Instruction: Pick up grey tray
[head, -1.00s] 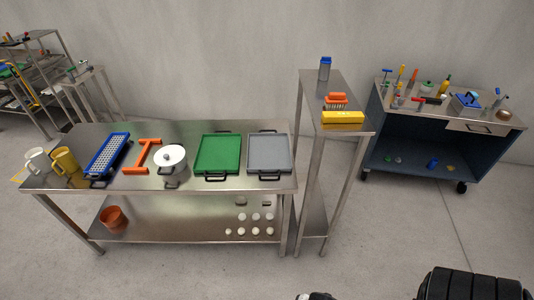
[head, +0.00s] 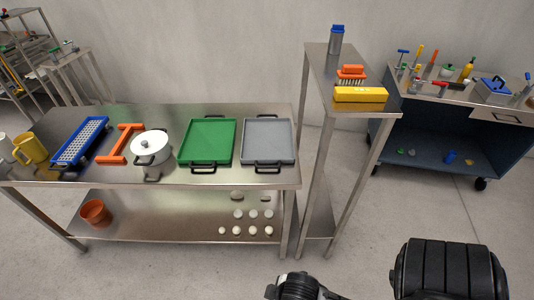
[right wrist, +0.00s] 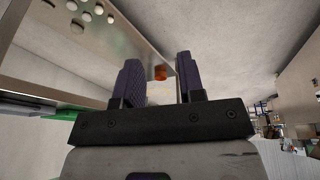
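The grey tray (head: 268,139) lies flat at the right end of the steel table, with a black handle at its front and one at its back. The green tray (head: 207,141) lies just left of it. My right gripper (right wrist: 154,75) is open and empty in the right wrist view, with its two dark fingers apart. It is well away from the tray. The head view shows part of my right arm at the lower right, but I cannot make out the fingers there. My left gripper is not in view.
Left of the trays stand a white pot (head: 151,147), an orange frame (head: 119,145), a blue grater-like tray (head: 80,141) and a yellow mug (head: 31,148). A taller steel stand (head: 320,62) with a yellow box (head: 360,95) rises right of the table. The floor in front is clear.

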